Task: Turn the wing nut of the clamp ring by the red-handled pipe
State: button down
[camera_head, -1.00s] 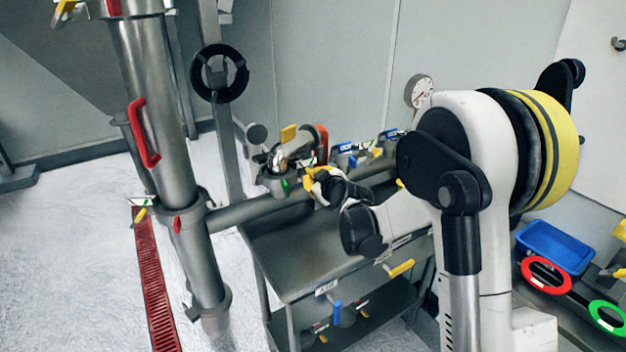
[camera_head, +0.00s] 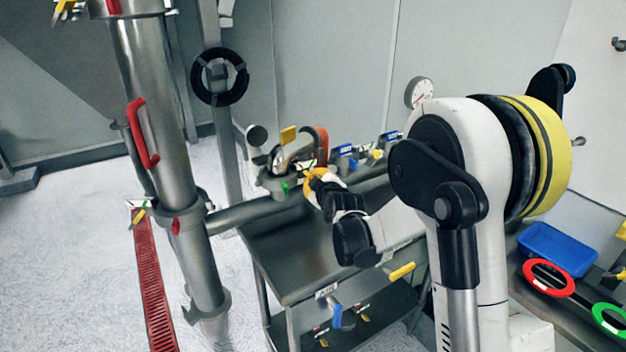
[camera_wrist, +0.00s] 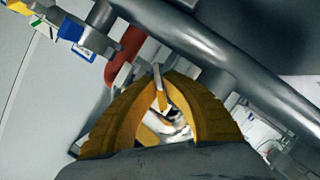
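A red-orange handle (camera_head: 321,145) stands behind a clamp ring (camera_head: 274,181) at the end of the horizontal pipe, and it also shows in the wrist view (camera_wrist: 123,55). My gripper (camera_head: 309,177), with yellow fingers, is close beside this clamp. In the wrist view my gripper (camera_wrist: 163,78) has its curved fingers arching toward each other. A thin tab with a yellow-orange end (camera_wrist: 160,98) lies between them. I cannot tell whether they touch it. The tall vertical pipe (camera_head: 176,185) at left also has a red handle (camera_head: 142,133) and a small clamp part with green and yellow (camera_head: 138,216).
A grey steel table (camera_head: 290,280) stands below my gripper. Blue and yellow valve handles (camera_head: 345,150) and a gauge (camera_head: 418,92) are behind it. A black handwheel (camera_head: 220,76) is at the back. A blue tray (camera_head: 556,248) and red ring (camera_head: 548,278) lie at right.

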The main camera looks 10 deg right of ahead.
jog(key=c, duration=1.6)
grip_release()
jog(key=shift+o, duration=0.2)
jog(key=v, duration=1.2)
jog(key=s+f+m+g, duration=0.1)
jog(key=s+m+g, duration=0.6)
jog(key=s, duration=2.3)
jog(key=m, duration=0.2)
jog(key=shift+a+f+m+g+h, duration=0.2)
jog(key=shift+f+m+g+h, duration=0.1)
jog(key=shift+f+g, duration=0.1)
